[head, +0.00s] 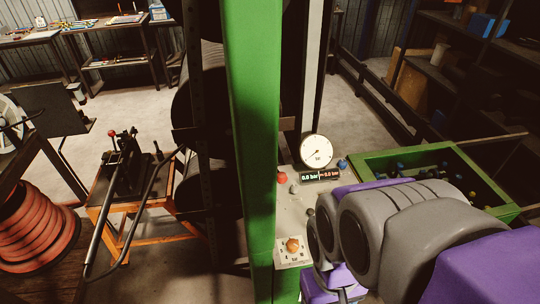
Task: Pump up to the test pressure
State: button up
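A grey control panel (290,213) stands at centre right beside a green post. A round white pressure gauge (316,151) tops it, its needle toward the lower left. The digital display (320,176) below the gauge seems to read 0.0 bar in white and 0.0 bar in red. A red button (282,178) is at the panel's left, a blue one (342,165) at its right. An orange knob (292,245) sits on a marked dial plate low on the panel. My grey and purple arm covers the panel's right side; I cannot make out my gripper's fingers.
The green post (252,120) rises close by, left of the panel. A green-rimmed bin (395,158) with bottle-like items stands behind my arm. At left are an orange-framed stand (150,229) with a lever device and a red hose coil (38,228).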

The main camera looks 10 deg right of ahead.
jog(key=shift+d, duration=0.3)
jog(key=shift+a, duration=0.2)
dwell(0.4)
jog(key=shift+w+r, duration=0.15)
jog(key=shift+w, duration=0.05)
jog(key=shift+c, duration=1.3)
jog(key=w+r+n+p, duration=0.1)
jog(key=w+r, duration=0.1)
jog(key=w, duration=0.3)
jog(key=w+r+n+p, duration=0.2)
jog(key=w, duration=0.3)
jog(key=w+r+n+p, duration=0.1)
jog(key=w+r+n, duration=0.1)
jog(key=w, duration=0.3)
jog(key=shift+w+d+t+p, duration=0.15)
jog(key=shift+d+t+p, duration=0.1)
jog(key=shift+t+p, duration=0.15)
grip_shut()
jog(key=w+n+t+p, duration=0.1)
jog(key=w+n+p, duration=0.5)
jog(key=w, duration=1.6)
jog(key=shift+n, duration=0.5)
jog(key=shift+w+a+f+b, duration=0.1)
jog(key=shift+f+b, duration=0.65)
jog(key=shift+f, duration=1)
jog(key=shift+w+a+f+b, duration=0.1)
jog(key=shift+f+b, duration=0.65)
jog(key=shift+f, duration=0.95)
